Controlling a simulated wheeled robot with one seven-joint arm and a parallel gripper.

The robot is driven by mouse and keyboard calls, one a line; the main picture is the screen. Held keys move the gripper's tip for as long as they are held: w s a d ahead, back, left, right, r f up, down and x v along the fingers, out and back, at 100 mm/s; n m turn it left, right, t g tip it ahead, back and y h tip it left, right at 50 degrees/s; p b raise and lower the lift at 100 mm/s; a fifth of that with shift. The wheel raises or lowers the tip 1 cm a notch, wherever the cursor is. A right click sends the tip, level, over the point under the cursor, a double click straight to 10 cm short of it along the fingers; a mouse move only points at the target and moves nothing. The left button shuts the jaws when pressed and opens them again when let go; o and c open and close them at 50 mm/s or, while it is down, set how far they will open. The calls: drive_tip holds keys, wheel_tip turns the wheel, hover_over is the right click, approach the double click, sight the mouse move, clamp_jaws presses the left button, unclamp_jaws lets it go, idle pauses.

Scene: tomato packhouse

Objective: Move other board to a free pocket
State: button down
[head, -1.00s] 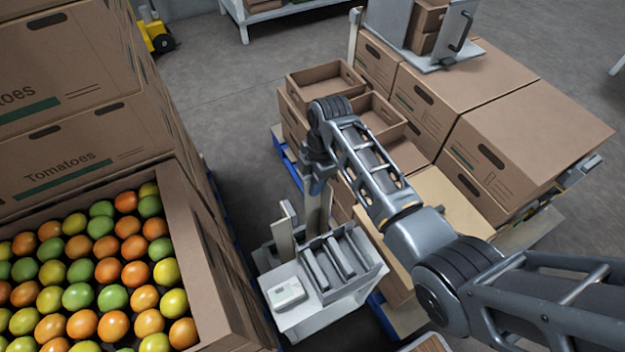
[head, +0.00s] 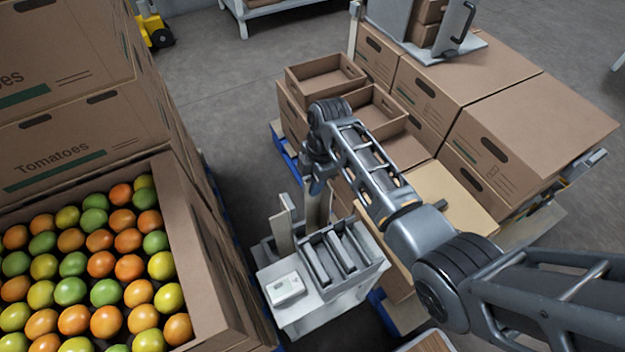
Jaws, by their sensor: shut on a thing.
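My gripper (head: 319,184) points down, left of the picture's centre, behind the rack as I see it. It is shut on a narrow grey-brown board (head: 319,208) that hangs upright below the fingers. The board's lower end is hidden by the grey rack (head: 372,270), so I cannot tell whether it touches anything. The rack has several upright dividers with dark pockets between them. A pale upright board (head: 286,222) stands just left of the held board; its foot is partly hidden.
The rack sits on a white stand with a small white device (head: 285,289). A carton of tomatoes (head: 192,235) and stacked cartons stand close on the left. Open empty cartons (head: 325,76) and closed cartons (head: 480,70) stand behind and right. Grey floor lies between.

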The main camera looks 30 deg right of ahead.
drive_tip(key=c, duration=0.8)
unclamp_jaws()
drive_tip(key=shift+r, duration=0.1)
wheel_tip(320, 180, up, 8)
drive_tip(key=p, duration=0.7)
drive_tip(key=shift+p, duration=0.3)
